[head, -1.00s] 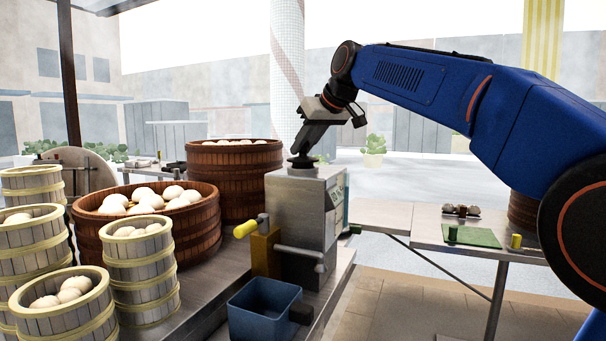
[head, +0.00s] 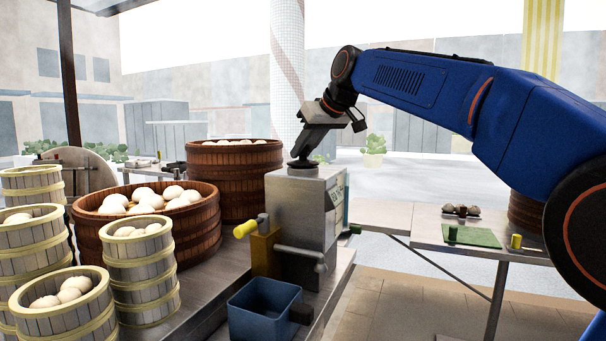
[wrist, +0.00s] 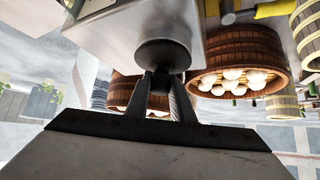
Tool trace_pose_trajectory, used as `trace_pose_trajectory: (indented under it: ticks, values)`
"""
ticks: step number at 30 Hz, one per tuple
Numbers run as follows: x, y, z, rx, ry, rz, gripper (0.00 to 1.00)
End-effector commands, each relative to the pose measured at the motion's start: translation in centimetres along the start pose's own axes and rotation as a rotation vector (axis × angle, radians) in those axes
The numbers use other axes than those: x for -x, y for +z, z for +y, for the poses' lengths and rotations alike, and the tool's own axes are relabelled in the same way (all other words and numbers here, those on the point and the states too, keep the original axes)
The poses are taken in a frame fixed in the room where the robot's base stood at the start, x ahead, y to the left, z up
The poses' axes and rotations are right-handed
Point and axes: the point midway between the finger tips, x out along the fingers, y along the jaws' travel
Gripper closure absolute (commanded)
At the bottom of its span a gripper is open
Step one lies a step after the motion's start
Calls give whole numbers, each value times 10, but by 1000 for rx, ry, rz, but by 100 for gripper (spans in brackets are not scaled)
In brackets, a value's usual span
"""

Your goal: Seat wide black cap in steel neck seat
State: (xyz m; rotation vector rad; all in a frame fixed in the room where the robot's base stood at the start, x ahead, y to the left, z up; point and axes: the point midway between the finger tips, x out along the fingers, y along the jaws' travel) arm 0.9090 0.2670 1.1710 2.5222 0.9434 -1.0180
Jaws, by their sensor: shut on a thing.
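The wide black cap (head: 303,164) is at the top of the steel box (head: 296,215), over the place of its neck seat. The cap also shows as a dark disc in the wrist view (wrist: 162,55), against the steel box (wrist: 125,30). My gripper (head: 305,155) is above the cap, shut on its narrow stem; in the wrist view the two fingers (wrist: 161,88) close on that stem. The neck seat is hidden under the cap, so I cannot tell whether the cap is fully down in it.
A large wooden steamer with buns (head: 150,225) and another steamer (head: 235,180) stand left of the box. Smaller pale steamers (head: 140,270) are at the front left. A yellow-handled lever (head: 247,229) and a blue bin (head: 265,308) are in front. A side table (head: 385,215) is at right.

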Motion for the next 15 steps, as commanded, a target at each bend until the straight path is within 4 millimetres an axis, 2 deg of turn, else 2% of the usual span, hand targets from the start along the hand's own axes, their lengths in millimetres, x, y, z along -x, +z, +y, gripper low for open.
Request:
trace_pose_trajectory:
  ticks: [15]
  values:
    - [-3, 4, 0, 0, 0, 0, 100]
